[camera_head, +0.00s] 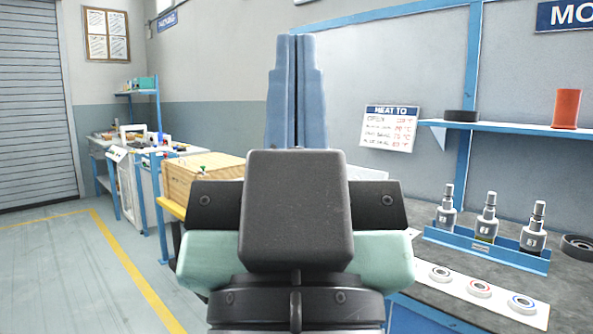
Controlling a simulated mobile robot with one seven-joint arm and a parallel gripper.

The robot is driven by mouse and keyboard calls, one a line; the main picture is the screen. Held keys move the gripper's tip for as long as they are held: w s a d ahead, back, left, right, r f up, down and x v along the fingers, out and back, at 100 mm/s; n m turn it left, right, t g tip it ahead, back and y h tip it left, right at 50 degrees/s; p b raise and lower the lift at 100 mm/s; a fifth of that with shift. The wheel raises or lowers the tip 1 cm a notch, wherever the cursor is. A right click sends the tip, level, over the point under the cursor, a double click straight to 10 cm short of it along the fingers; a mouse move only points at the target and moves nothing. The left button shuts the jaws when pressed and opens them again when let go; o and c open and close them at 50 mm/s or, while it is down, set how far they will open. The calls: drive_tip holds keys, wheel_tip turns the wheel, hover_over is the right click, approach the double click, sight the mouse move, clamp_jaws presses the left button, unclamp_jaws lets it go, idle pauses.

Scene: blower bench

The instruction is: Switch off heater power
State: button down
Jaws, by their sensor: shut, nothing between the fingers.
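My gripper (297,48) fills the middle of the head camera view, seen from behind. Its two blue fingers point up and are pressed together with nothing between them. The gripper's dark body hides a large part of the bench behind it. I cannot make out a heater or its power switch. A pale edge of something (366,173) shows just right of the fingers, mostly hidden, and I cannot tell what it is. A white "HEAT TO" sign (390,128) with lines of temperatures is on the wall to the right of the fingers.
A blue rack (485,250) with three metal-tipped pieces stands on the grey bench (430,291). A white strip (455,293) with three rings lies in front. A blue shelf (530,128) holds an orange cylinder (566,108). A wooden box (200,178) is at left; floor beyond is clear.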

wheel_tip(320, 180, up, 29)
drive_tip(key=p, duration=2.6)
